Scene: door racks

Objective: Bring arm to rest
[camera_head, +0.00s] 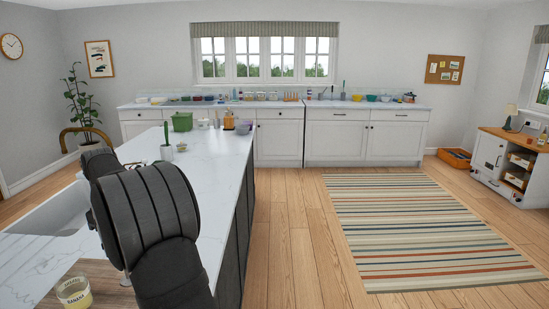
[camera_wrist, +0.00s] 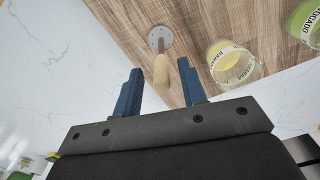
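My gripper (camera_wrist: 160,68) shows in the wrist view with its two blue fingers well apart. Nothing is pinched between them. In the head view my dark arm stands in the lower left over the counter, and the fingers are hidden.
A wooden board (camera_wrist: 120,25) bears the tool and a jar labelled banana (camera_wrist: 232,65), which also shows in the head view (camera_head: 73,292). An avocado jar (camera_wrist: 306,25) is at the right. The white marble counter (camera_head: 212,160) holds a green pot (camera_head: 182,122) farther back.

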